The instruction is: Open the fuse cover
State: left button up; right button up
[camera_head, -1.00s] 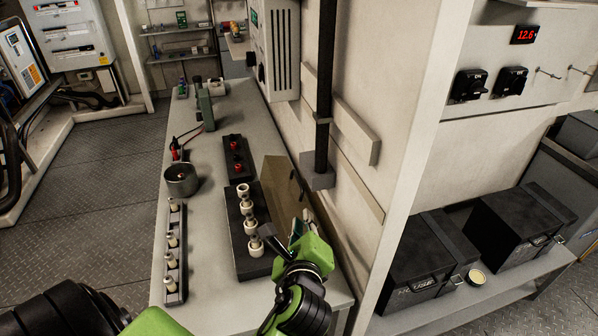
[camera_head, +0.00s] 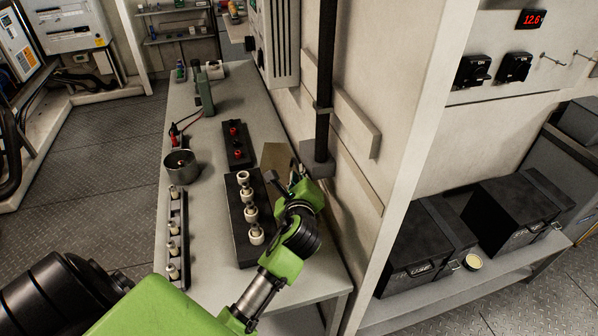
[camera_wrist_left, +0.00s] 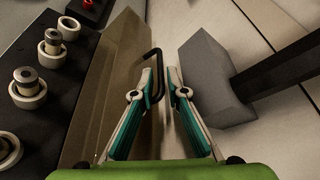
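The fuse block is a black base (camera_head: 237,222) on the grey bench, with several white round fuses exposed on top. The fuse cover (camera_head: 273,156) is a brownish panel standing raised along the block's right side, partly hidden by my gripper; it also shows in the left wrist view (camera_wrist_left: 108,85). Its black loop handle (camera_wrist_left: 160,62) sticks out to the right. My left gripper (camera_head: 284,180) is at the cover's right side. In the left wrist view its fingertips (camera_wrist_left: 161,76) are a narrow gap apart, with the handle between them. My right gripper is out of view.
A grey box with a black pipe (camera_head: 317,163) is on the wall close right of the gripper. A strip of fuses (camera_head: 177,240), a metal cup (camera_head: 180,163) and a black block with red knobs (camera_head: 236,143) are on the bench. Black battery boxes (camera_head: 415,235) stand at right.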

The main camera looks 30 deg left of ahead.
aim_at(280, 173)
pick_arm(q)
jog(key=shift+w+a+f, duration=0.15)
jog(key=shift+w+a, duration=0.15)
jog(key=shift+w, duration=0.05)
grip_shut()
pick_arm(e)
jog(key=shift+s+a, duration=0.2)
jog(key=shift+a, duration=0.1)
pick_arm(q)
jog(key=shift+s+a, duration=0.15)
jog(key=shift+s, duration=0.05)
jog(key=s+a+n, duration=0.1)
jog(key=s+a+r+n+t, duration=0.1)
jog(key=s+a+r+n, duration=0.1)
jog(key=shift+s+t, duration=0.25)
jog(key=shift+t, duration=0.15)
jog(key=shift+d+p, duration=0.1)
jog(key=shift+p, duration=0.2)
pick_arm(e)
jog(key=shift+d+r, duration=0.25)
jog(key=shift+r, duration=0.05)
